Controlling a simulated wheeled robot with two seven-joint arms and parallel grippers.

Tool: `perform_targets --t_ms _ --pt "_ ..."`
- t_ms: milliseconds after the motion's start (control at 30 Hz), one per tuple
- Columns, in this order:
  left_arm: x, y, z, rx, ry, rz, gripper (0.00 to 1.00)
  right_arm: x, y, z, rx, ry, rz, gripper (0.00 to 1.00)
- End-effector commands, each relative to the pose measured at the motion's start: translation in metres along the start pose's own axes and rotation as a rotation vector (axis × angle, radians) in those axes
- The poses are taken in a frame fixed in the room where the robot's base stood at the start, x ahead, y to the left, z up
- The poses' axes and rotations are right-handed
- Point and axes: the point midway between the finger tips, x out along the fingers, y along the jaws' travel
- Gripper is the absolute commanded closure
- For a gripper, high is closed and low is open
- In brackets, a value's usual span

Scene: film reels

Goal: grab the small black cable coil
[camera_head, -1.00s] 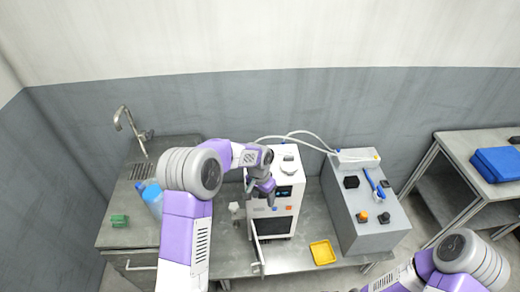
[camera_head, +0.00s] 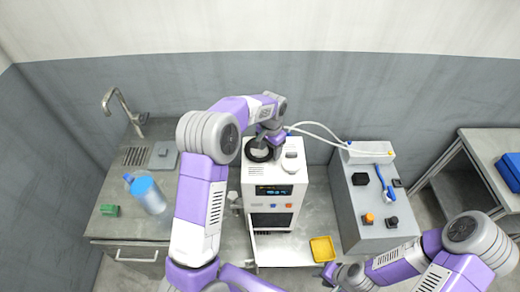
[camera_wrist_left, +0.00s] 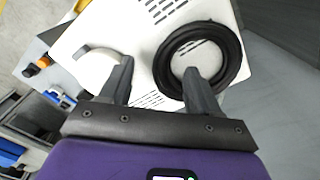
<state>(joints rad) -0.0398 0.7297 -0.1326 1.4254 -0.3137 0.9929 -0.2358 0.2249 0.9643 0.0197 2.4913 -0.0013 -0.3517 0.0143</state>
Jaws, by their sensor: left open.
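The small black cable coil (camera_head: 250,155) is a ring lying on top of the white machine (camera_head: 272,205). In the left wrist view the coil (camera_wrist_left: 239,55) lies ahead and to the right. My left gripper (camera_head: 266,143) is above the coil in the head view, and its arm hides part of it. In the left wrist view the left gripper (camera_wrist_left: 158,66) is open and empty. Its right finger overlaps the coil's near side in the picture; I cannot tell whether it touches. The left finger is outside the ring. My right gripper (camera_head: 340,277) is low, away from the coil.
A round white cap (camera_head: 291,160) stands on the machine beside the coil. A grey box (camera_head: 365,210) with knobs and a blue handle stands to the right. A yellow tray (camera_head: 322,249) lies in front. A blue bottle (camera_head: 149,195) and green block (camera_head: 109,210) are at left.

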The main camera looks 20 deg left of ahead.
Motion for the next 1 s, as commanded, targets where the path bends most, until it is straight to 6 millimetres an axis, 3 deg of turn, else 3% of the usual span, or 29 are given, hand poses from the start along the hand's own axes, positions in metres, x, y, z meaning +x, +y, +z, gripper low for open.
perform_targets --t_ms 167,400,800,1000 --pt "0.028 -0.002 0.0 -0.001 -0.002 0.001 0.38 0.003 0.001 -0.001 0.0 0.001 0.0 0.62" --pt "0.03 -0.002 -0.001 0.0 0.0 0.0 0.38 0.003 0.001 -0.001 0.0 0.001 0.0 0.62" --pt "0.03 -0.002 -0.001 0.0 0.0 0.0 0.98 0.003 0.001 -0.001 0.0 0.001 0.0 0.62" --pt "0.029 -0.002 -0.001 0.0 0.002 0.0 1.0 0.003 0.001 -0.001 0.0 0.001 0.0 0.62"
